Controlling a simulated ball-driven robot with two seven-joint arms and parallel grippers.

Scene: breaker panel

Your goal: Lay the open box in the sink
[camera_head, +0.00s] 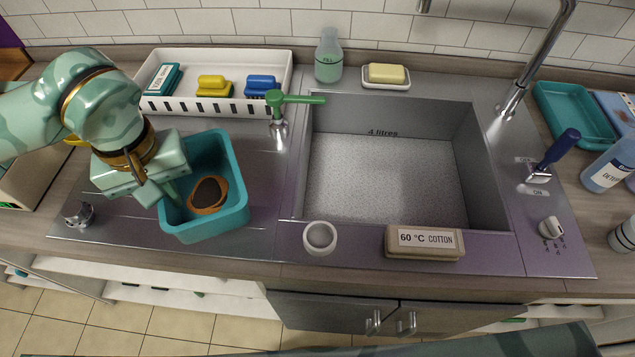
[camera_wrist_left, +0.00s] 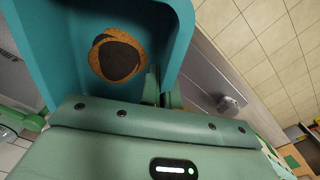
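The open box (camera_head: 232,219) is a teal, open-topped box left of the sink, over the metal drainboard. It also shows in the left wrist view (camera_wrist_left: 60,60). An orange-brown patch with a dark middle (camera_head: 208,195) shows at its bottom. My left gripper (camera_head: 168,195) is at the box's left wall, with one finger inside and the other outside; it looks shut on that wall. I cannot tell whether the box touches the drainboard. The sink (camera_head: 385,180) is a grey basin with a speckled floor and "4 litres" on its back wall. It is empty. My right gripper is not in view.
A green-handled tap (camera_head: 290,100) stands between box and sink. A white cup (camera_head: 320,237) and a "60 °C COTTON" block (camera_head: 424,242) sit at the sink's front edge. A bottle (camera_head: 328,57) and soap dish (camera_head: 386,77) stand behind; a tall faucet (camera_head: 535,60) rises right.

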